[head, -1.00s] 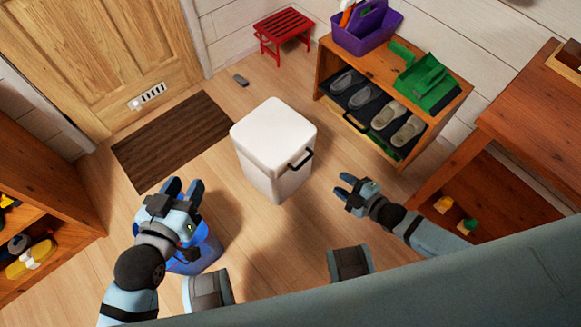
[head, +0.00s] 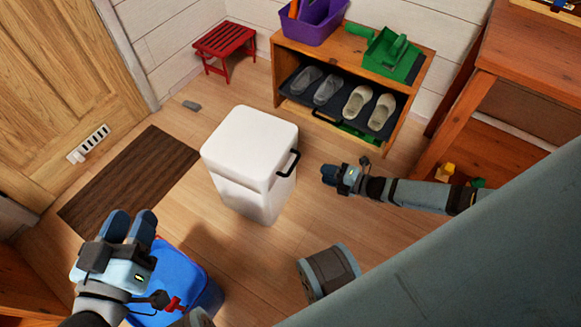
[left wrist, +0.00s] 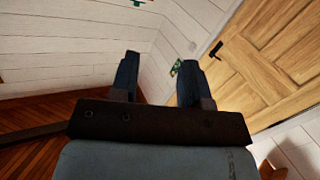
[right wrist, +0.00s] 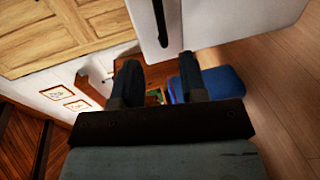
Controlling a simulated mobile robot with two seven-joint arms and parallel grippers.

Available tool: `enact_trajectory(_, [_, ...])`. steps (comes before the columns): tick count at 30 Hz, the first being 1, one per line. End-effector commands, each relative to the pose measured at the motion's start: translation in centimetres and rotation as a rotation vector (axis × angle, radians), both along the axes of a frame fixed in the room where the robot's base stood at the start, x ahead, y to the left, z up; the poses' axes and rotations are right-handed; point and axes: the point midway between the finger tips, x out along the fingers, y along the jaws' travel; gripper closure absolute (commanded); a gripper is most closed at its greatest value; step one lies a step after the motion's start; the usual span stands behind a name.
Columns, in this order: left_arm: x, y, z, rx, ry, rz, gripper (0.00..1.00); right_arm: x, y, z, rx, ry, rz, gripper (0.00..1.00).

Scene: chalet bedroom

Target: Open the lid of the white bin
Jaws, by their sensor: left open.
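The white bin (head: 248,188) stands upright on the floor in the middle of the head view, its lid (head: 246,138) shut. A black handle (head: 289,164) is on its right side. My right gripper (head: 326,175) is just right of the handle, pointing at the bin, with a small gap between them. In the right wrist view the fingers are apart and empty, with the bin (right wrist: 205,22) and handle (right wrist: 160,22) beyond their tips. My left gripper (head: 130,217) is open and empty at lower left, away from the bin.
A brown mat (head: 130,182) lies left of the bin. A shoe rack (head: 352,50) and red stool (head: 225,42) stand behind it. A wooden table (head: 520,50) is at right.

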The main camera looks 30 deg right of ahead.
Motion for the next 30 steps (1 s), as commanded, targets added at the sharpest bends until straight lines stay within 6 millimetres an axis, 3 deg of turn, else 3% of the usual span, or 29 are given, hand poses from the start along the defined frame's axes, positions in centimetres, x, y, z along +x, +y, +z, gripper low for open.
enact_trajectory(6, [0.5,0.2,-1.6,0.048,-0.022,-0.011,0.57,3.7,2.7,-1.3,0.003,-0.003,0.001,0.61])
enact_trajectory(15, [1.7,1.0,-1.2,0.131,-0.165,-0.001,0.57,8.2,5.9,-2.4,0.003,0.000,0.000,0.61])
enact_trajectory(21, [2.1,1.2,-0.8,0.155,-0.215,0.002,0.57,9.6,6.9,-2.6,0.003,0.001,-0.001,0.61])
enact_trajectory(30, [2.2,1.3,-0.7,0.160,-0.225,0.004,0.57,9.7,7.1,-2.5,0.002,0.002,-0.001,0.61])
